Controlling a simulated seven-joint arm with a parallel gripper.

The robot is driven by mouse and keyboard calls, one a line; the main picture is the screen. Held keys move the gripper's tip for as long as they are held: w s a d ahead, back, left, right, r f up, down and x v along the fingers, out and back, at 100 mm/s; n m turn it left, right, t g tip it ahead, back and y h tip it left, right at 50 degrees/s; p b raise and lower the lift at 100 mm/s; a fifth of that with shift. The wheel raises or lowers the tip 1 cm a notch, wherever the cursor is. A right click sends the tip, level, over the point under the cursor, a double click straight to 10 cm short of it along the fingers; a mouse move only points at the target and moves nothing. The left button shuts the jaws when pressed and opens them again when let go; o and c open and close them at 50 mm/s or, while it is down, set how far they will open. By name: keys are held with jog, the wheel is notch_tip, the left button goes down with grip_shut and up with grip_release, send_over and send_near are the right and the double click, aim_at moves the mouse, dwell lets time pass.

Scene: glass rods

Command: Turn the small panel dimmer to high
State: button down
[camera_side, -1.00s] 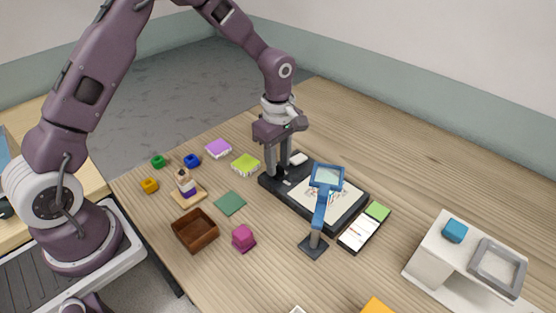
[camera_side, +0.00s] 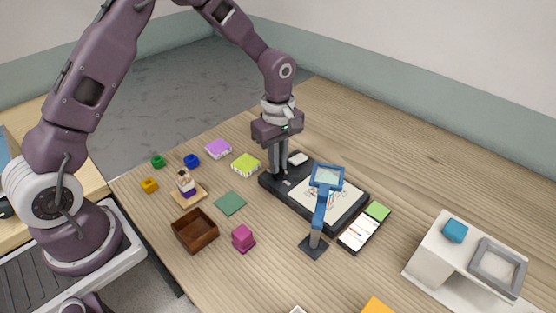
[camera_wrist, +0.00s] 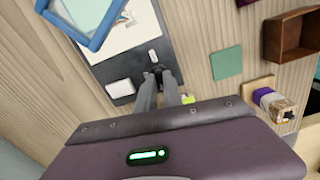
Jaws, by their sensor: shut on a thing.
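The small panel is a flat black board (camera_side: 297,205) with a lit white drawing area (camera_side: 345,204). In the wrist view its black end (camera_wrist: 112,70) carries a white block (camera_wrist: 120,88) and a small white marking (camera_wrist: 153,56). My gripper (camera_side: 279,175) points down over this end. In the wrist view its fingertips (camera_wrist: 157,73) are shut on a small dark dimmer knob (camera_wrist: 156,67). The fingers mostly hide the knob, and its setting cannot be read.
A blue-framed magnifier (camera_side: 320,205) stands over the panel's front edge. A phone (camera_side: 359,235) lies beside it. A lime block (camera_side: 245,165) and a purple block (camera_side: 218,149) lie left of my gripper. A brown box (camera_side: 195,231) sits nearer the front.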

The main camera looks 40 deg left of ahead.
jog(key=m, duration=1.3)
jog(key=shift+m, duration=0.3)
jog(key=m, duration=1.2)
jog(key=shift+m, duration=0.3)
jog(key=m, duration=0.4)
jog(key=shift+m, duration=2)
